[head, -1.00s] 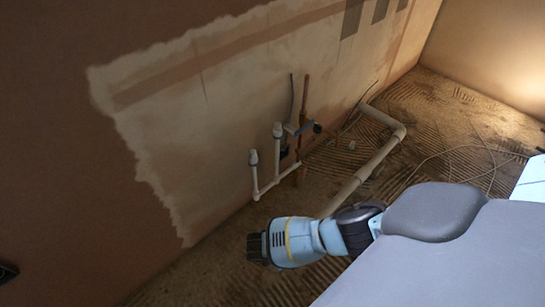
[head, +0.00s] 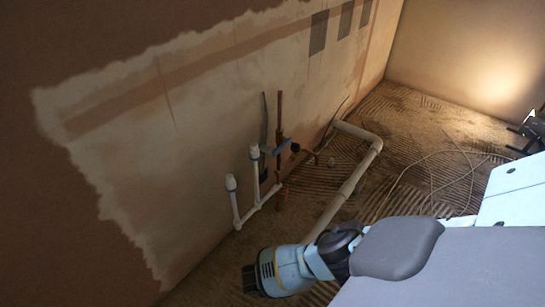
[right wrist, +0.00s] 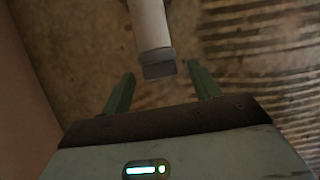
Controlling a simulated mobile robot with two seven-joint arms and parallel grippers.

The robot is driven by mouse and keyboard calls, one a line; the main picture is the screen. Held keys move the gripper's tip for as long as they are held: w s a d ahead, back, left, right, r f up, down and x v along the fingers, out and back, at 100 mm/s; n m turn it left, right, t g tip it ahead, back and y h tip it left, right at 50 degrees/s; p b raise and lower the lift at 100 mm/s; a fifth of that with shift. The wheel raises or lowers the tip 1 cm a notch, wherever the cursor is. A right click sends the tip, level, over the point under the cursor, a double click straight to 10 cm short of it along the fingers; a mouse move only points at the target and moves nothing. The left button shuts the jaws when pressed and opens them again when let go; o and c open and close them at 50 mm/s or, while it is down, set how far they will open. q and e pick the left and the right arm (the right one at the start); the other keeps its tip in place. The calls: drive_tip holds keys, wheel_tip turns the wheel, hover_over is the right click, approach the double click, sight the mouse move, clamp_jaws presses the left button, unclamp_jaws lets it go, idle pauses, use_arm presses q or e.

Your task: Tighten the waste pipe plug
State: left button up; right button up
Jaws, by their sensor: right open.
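The pale waste pipe (head: 348,187) runs along the floor by the wall, and its near end is hidden behind my right arm in the head view. In the right wrist view the pipe (right wrist: 150,24) comes down from the top and ends in a grey plug (right wrist: 158,64). My right gripper (right wrist: 162,86) is open, its two green fingers on either side of the plug's end, with gaps on both sides. I cannot tell whether the tips are level with the plug in depth. In the head view this gripper (head: 250,279) is low in the middle, pointing left. My left gripper is out of view.
Two white capped upright pipes (head: 235,205) and copper pipes (head: 279,120) with a blue handle (head: 282,146) stand at the wall. A thin cable (head: 425,158) lies on the ridged floor (head: 400,125). A dark object (head: 527,132) stands at the far right.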

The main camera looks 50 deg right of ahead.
drive_tip(key=c, duration=0.8)
drive_tip(key=shift+c, duration=0.9)
